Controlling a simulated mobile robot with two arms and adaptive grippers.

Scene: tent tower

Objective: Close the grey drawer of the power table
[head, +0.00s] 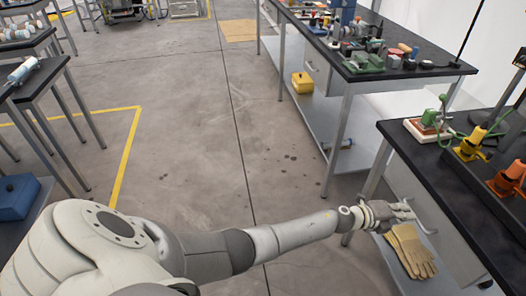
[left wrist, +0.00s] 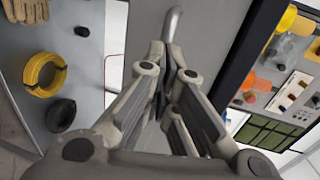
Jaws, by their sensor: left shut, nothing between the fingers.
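The power table (head: 408,149) is the near black-topped table at the right in the head view. Its grey drawer (head: 440,225) shows as a grey front below the black top edge. In the left wrist view the grey drawer front (left wrist: 215,22) fills the upper middle, with a curved metal handle (left wrist: 173,24) on it. I cannot tell how far out the drawer stands. My left gripper (head: 424,214) is at the drawer front, close to the handle. Its fingers (left wrist: 167,65) are shut and empty; I cannot tell whether they touch the handle. My right gripper is not in view.
Tan gloves (head: 410,250) lie on the lower shelf under the gripper. Yellow and black coils (left wrist: 45,75) lie there too. Green, yellow and orange devices (head: 468,147) stand on the tabletop. Another black-topped table (head: 400,72) stands behind.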

